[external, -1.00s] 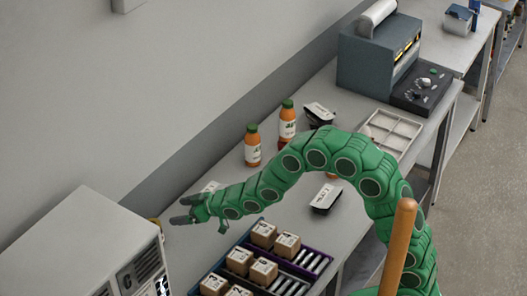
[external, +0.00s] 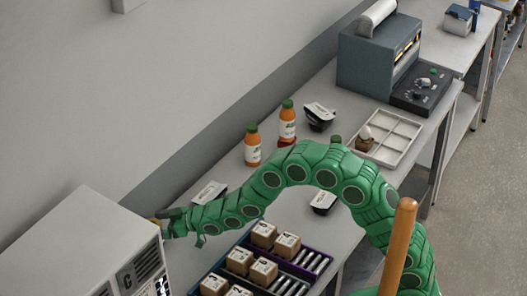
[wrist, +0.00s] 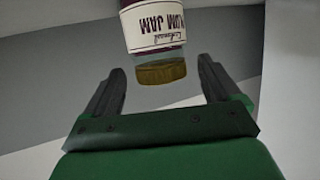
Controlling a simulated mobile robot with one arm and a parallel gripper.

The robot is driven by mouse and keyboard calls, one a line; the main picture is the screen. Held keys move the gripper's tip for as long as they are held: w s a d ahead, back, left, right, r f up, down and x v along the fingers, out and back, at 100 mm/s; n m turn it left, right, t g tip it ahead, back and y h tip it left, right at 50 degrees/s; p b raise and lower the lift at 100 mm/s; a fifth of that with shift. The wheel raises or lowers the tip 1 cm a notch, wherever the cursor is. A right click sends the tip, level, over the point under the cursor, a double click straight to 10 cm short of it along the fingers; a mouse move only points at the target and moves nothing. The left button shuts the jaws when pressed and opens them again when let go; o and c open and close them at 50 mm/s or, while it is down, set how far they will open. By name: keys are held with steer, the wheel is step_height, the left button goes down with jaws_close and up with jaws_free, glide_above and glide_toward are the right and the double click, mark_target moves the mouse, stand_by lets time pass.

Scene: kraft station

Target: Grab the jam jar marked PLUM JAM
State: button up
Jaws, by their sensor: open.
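The jam jar (wrist: 153,35) shows upside down in the wrist view, with a dark purple body, a gold lid (wrist: 160,72) and a white label. My gripper (wrist: 161,66) is open, with one finger on each side of the lid and visible gaps at both sides. In the external view my gripper (external: 166,222) is beside the pale cabinet at the left. A small yellowish patch (external: 155,221) at its tip may be the lid; the rest is hidden.
A pale cabinet (external: 85,240) stands close at left. Two orange bottles (external: 253,147) (external: 287,122) and black labelled trays (external: 319,117) (external: 324,200) are on the bench. Several brown boxes (external: 263,234) sit in a dark rack below my arm. A white divided tray (external: 398,138) stands further back.

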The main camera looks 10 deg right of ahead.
steer(key=x, duration=0.3)
steer(key=shift+a, duration=0.2)
steer(key=shift+w+a+f, duration=0.2)
steer(key=shift+a+f, duration=0.15)
steer(key=shift+a, duration=0.1)
steer(key=shift+r, duration=0.1)
steer(key=c, duration=1.3)
steer(key=shift+r, duration=0.1)
steer(key=shift+c, duration=0.2)
